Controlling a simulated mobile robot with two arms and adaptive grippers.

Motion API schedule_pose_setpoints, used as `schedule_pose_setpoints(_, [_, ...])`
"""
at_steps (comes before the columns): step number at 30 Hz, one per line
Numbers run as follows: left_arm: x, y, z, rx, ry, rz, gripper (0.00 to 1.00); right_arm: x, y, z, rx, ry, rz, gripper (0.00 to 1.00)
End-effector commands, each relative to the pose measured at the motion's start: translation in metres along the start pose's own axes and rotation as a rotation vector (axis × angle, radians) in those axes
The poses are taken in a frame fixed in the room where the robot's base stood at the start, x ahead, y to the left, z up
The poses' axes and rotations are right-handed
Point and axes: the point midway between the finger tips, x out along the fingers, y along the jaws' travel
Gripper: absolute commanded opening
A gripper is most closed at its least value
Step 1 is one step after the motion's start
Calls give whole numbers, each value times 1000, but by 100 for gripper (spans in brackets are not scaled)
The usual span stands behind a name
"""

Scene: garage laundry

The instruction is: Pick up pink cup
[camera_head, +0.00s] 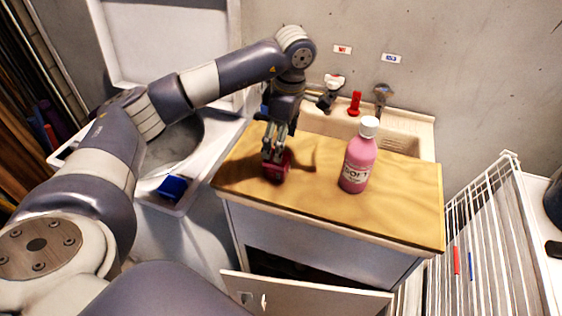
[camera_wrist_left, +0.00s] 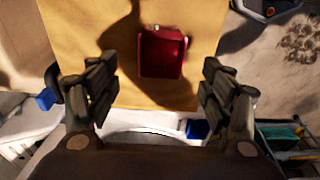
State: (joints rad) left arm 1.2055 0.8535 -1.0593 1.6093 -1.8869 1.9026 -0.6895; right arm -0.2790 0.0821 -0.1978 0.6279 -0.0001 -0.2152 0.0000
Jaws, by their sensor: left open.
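The cup (camera_head: 280,172) is a small dark pink-red vessel on the wooden countertop, near its left end. My left gripper (camera_head: 275,151) points down right at the cup, with its fingers overlapping the cup's upper part in the head view. In the left wrist view the cup (camera_wrist_left: 162,54) lies in the gap between the two spread fingers of the gripper (camera_wrist_left: 158,72), with space on both sides. The gripper is open and holds nothing. Whether the fingertips reach below the cup's rim I cannot tell. My right gripper is not in view.
A pink bottle with a white cap (camera_head: 358,158) stands on the wooden countertop (camera_head: 318,200), right of the cup. A sink (camera_head: 400,137) with taps is behind. A white wire rack (camera_head: 480,235) is at the right. An open cabinet door (camera_head: 305,294) is below.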

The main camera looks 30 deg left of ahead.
Motion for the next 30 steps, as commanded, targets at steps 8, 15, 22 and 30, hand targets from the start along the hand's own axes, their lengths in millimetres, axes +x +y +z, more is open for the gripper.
schedule_pose_setpoints(8, [28, 0, 1, 1, -3, -1, 73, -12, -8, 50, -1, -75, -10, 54])
schedule_pose_setpoints(15, [60, -3, 3, 0, -2, -4, 73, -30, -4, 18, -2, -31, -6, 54])
schedule_pose_setpoints(22, [79, -2, 4, 1, -4, 1, 73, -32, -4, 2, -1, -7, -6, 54])
schedule_pose_setpoints(30, [79, -2, 4, 1, -5, 1, 53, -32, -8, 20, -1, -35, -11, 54])
